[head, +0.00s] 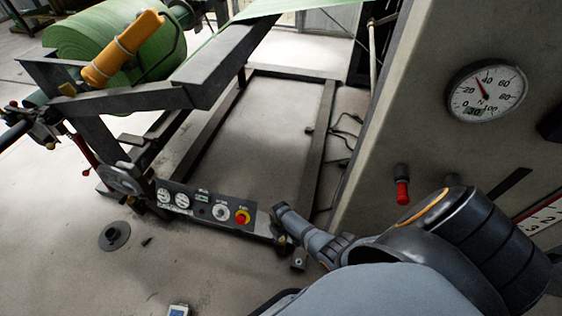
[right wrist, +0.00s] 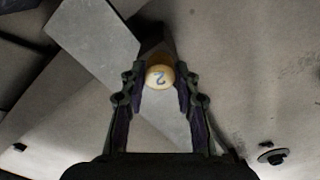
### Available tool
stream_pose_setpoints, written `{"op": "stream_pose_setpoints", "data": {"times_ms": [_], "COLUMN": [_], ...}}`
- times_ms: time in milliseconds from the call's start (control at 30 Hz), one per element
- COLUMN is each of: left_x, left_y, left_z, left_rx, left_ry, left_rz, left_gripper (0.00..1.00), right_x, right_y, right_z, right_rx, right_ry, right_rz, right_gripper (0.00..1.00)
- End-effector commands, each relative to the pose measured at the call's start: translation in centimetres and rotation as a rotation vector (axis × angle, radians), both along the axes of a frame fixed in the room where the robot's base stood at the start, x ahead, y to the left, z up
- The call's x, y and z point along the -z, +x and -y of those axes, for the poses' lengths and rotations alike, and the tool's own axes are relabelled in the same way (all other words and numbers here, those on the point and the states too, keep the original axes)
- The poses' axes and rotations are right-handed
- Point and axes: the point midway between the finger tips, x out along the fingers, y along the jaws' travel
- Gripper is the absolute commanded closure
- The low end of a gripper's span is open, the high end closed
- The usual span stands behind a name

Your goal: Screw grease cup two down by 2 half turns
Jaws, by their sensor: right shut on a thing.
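My left gripper is not in view.
A control panel (head: 208,209) with gauges and a red button stands left of my right gripper. A dark floor frame (head: 317,140) lies behind it. A machine cabinet (head: 420,120) with a dial (head: 487,93) rises at the right. A green roll (head: 95,35) hangs upper left.

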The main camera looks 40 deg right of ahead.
Motion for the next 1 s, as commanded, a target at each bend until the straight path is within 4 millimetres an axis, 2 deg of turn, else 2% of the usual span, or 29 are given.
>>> {"op": "stream_pose_setpoints", "data": {"times_ms": [400, 1000], "left_x": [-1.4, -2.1], "left_y": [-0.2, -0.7], "left_z": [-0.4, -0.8], "left_rx": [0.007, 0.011], "left_ry": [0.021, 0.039], "left_rz": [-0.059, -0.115], "left_gripper": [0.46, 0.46], "right_x": [-0.1, 0.0], "right_y": [-0.1, 0.0], "right_z": [0.0, 0.0], "right_rx": [0.394, 0.964], "right_ry": [0.0, 0.0], "right_rz": [-0.003, -0.001], "right_gripper": [1.0, 1.0]}}
